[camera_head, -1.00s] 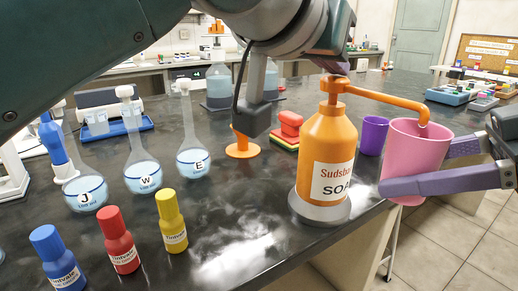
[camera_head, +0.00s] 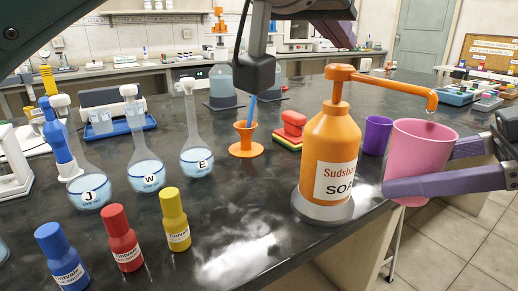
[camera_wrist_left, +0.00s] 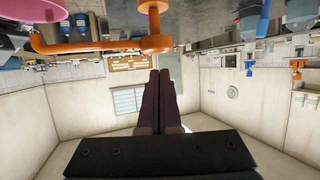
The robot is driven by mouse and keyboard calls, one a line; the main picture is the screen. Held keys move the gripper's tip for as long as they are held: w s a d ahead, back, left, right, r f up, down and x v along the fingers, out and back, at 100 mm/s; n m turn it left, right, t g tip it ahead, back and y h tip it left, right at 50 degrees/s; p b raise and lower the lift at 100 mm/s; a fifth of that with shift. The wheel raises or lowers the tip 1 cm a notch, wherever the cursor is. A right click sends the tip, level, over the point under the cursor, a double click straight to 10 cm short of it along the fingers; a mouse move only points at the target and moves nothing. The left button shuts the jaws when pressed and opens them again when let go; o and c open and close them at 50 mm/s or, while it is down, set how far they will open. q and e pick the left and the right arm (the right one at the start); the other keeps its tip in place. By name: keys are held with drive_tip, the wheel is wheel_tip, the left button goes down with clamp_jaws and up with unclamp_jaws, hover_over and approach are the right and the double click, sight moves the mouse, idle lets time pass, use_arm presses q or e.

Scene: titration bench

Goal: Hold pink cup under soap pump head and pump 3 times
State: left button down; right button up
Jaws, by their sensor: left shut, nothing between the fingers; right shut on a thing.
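The orange soap bottle (camera_head: 328,150) stands upright near the bench's front edge. Its pump head (camera_head: 340,72) is raised, with the stem showing and the spout (camera_head: 400,88) pointing right. The pump head also shows in the left wrist view (camera_wrist_left: 155,44). My right gripper (camera_head: 425,178) is shut on the pink cup (camera_head: 416,160), holding it upright under the spout tip, past the bench edge. A small drop shows at the spout tip. My left gripper (camera_wrist_left: 158,78) is shut and empty, above and apart from the pump head. Its fingers are mostly cut off in the head view.
A purple cup (camera_head: 376,135) stands behind the soap bottle. Red, blue and yellow small bottles (camera_head: 122,238) and several flasks (camera_head: 146,172) stand to the left. An orange funnel-like stand (camera_head: 246,140) and a red block stack (camera_head: 291,128) are behind. The front middle is clear.

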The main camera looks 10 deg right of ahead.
use_arm(q)
drive_tip(key=shift+r, duration=0.15)
idle(0.3)
wheel_tip(320, 180, up, 7)
idle(0.5)
idle(0.8)
drive_tip(key=shift+r+p, duration=0.25)
drive_tip(key=shift+p, duration=0.1)
use_arm(e)
drive_tip(key=s+d+f, duration=0.1)
drive_tip(key=s+d, duration=0.2)
drive_tip(key=s, duration=0.5)
drive_tip(key=shift+s+d, duration=0.2)
drive_tip(key=shift+d, duration=0.05)
